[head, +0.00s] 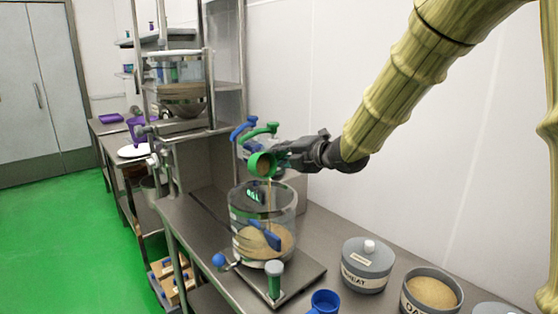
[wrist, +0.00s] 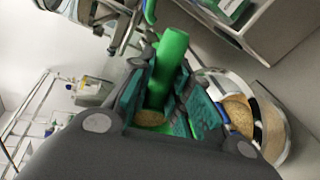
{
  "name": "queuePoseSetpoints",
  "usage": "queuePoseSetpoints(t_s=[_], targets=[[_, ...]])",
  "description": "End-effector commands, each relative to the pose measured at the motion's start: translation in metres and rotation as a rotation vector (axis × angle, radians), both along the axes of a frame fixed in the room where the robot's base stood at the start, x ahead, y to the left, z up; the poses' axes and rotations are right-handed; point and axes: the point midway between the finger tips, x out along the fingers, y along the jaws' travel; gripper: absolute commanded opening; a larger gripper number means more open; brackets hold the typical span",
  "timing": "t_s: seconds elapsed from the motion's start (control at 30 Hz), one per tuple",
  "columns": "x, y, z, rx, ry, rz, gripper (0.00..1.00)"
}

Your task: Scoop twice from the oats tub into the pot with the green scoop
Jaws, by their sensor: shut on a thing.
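My gripper (head: 290,154) is shut on the green scoop (head: 262,164), which is tilted above the glass pot (head: 290,205). A thin stream of grain falls from the scoop into the pot. The pot holds a layer of grain, and a blue implement shows at its front. In the wrist view the green scoop (wrist: 170,65) lies between the fingers, with some grain visible beside it. The pot (wrist: 282,145) shows at the right there, with grain inside. The oats tub (head: 407,302) stands open at the lower right, filled with pale grain; its label is partly cut off.
A lidded wheat tub (head: 366,270) stands left of the oats tub. A blue scoop (head: 325,303) is at the front edge. Other blue and green handles show behind my gripper. A metal rack (head: 225,60) rises behind at left.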

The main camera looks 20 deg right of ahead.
Motion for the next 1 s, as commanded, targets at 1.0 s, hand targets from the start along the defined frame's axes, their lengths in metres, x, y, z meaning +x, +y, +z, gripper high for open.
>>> queuePoseSetpoints(t_s=[1.0], targets=[[-0.0002, -0.0004, -0.0034, 0.027, -0.113, 0.028, 0.0]])
